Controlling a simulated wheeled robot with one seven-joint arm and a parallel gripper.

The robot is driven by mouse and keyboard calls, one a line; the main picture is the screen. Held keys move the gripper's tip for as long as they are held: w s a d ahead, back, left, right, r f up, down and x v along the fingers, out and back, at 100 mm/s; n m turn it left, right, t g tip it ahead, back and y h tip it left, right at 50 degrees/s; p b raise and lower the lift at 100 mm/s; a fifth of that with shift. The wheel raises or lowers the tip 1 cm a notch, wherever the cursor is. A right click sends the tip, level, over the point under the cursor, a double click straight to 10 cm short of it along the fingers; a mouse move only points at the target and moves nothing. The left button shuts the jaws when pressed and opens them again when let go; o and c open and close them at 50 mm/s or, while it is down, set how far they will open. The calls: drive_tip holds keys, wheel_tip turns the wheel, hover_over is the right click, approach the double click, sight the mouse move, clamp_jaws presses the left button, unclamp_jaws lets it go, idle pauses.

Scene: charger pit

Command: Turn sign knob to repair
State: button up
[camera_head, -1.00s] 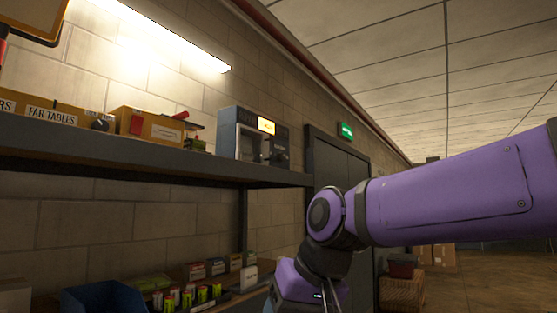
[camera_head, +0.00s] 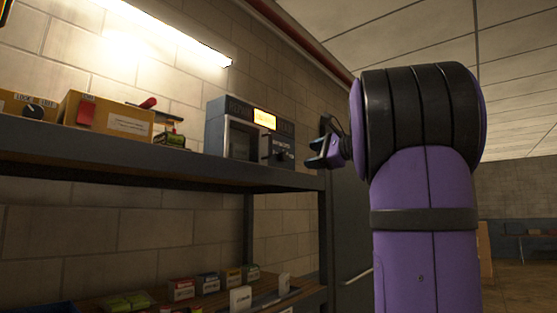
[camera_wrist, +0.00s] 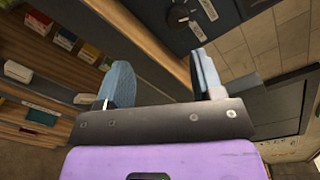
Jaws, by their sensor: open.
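The sign box (camera_head: 230,120) is a grey metal unit with a lit yellow panel (camera_head: 264,119), standing at the right end of the upper shelf. The panel's lettering is too small to read. A dark knob (camera_head: 280,156) sits on the box's right part, below the panel. In the wrist view a round dark knob (camera_wrist: 180,15) with white labels beside it shows at the top, beyond the fingertips. My gripper (camera_head: 318,152) is open and empty, just right of the box and apart from it. Its two fingers also show in the wrist view (camera_wrist: 162,75).
The upper shelf (camera_head: 130,155) also holds cardboard boxes (camera_head: 108,118) left of the sign box. A lower shelf carries several small cartons (camera_head: 208,283). A dark door stands right of the shelving, partly hidden by my arm. The floor at far right looks clear.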

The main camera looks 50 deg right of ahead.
sight(286, 157)
drive_tip(key=shift+t, duration=0.3)
drive_tip(key=w, duration=0.7)
drive_tip(key=w+d+r, duration=0.1)
drive_tip(key=w, duration=0.2)
drive_tip(key=shift+w+r, duration=0.1)
drive_tip(key=shift+w, duration=0.25)
drive_tip(key=c, duration=0.9)
